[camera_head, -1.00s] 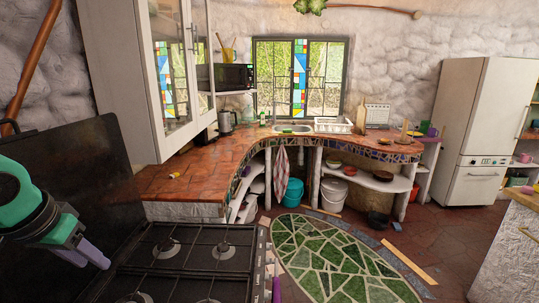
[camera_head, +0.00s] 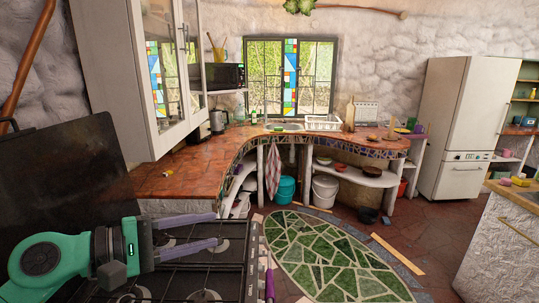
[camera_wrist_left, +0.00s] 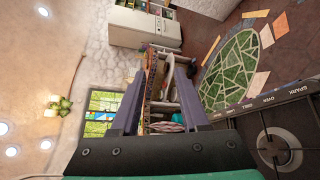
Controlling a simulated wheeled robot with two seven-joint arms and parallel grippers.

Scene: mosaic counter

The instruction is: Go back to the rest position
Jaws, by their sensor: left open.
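My left gripper (camera_head: 217,230) is at the lower left of the head view, over the black stove (camera_head: 208,258). Its green wrist comes in from the left, and its two purple-grey fingers point right. The fingers are apart with nothing between them. In the left wrist view the gripper (camera_wrist_left: 153,68) also shows open and empty, with the kitchen beyond it. My right gripper does not clearly show.
A dark upright panel (camera_head: 70,170) stands at left. A green mosaic (camera_head: 320,250) lies in the open floor. A wooden-topped block (camera_head: 520,225) is at right.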

